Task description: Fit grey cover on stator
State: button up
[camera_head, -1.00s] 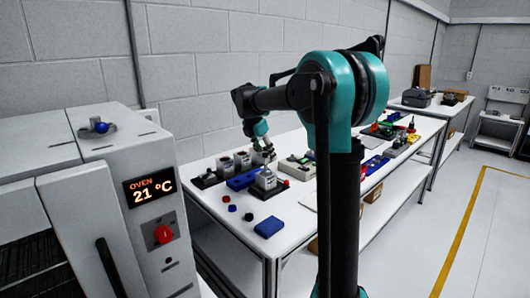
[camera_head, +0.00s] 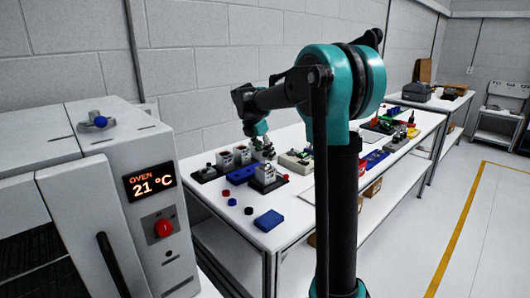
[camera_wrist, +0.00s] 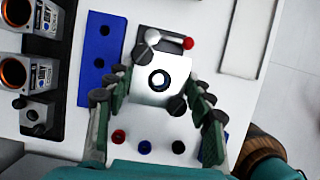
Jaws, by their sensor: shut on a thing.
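My gripper (camera_wrist: 156,98) is shut on a pale grey square part with a dark round hole, which I take to be the grey cover (camera_wrist: 145,92). In the wrist view it sits above a dark clamp fixture (camera_wrist: 170,37) with a red knob. The stator under it is hidden there, and I cannot tell whether the two touch. In the head view a pale boxy unit, seemingly the stator (camera_head: 265,173), stands in the fixture, with my gripper (camera_head: 264,153) just above and behind it.
Housings with copper rings (camera_wrist: 14,72) stand in black holders at the left. A blue holed block (camera_wrist: 99,60) lies between them and the fixture. Red (camera_wrist: 118,136), blue (camera_wrist: 145,147) and black (camera_wrist: 178,147) caps and a blue box (camera_head: 268,220) lie in front. The oven (camera_head: 152,187) stands left.

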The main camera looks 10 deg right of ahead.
jog(key=shift+f, duration=0.25)
jog(key=shift+f, duration=0.65)
jog(key=shift+f, duration=0.5)
jog(key=shift+f, duration=0.5)
jog(key=o, duration=1.7)
jog(key=shift+r, duration=4.45)
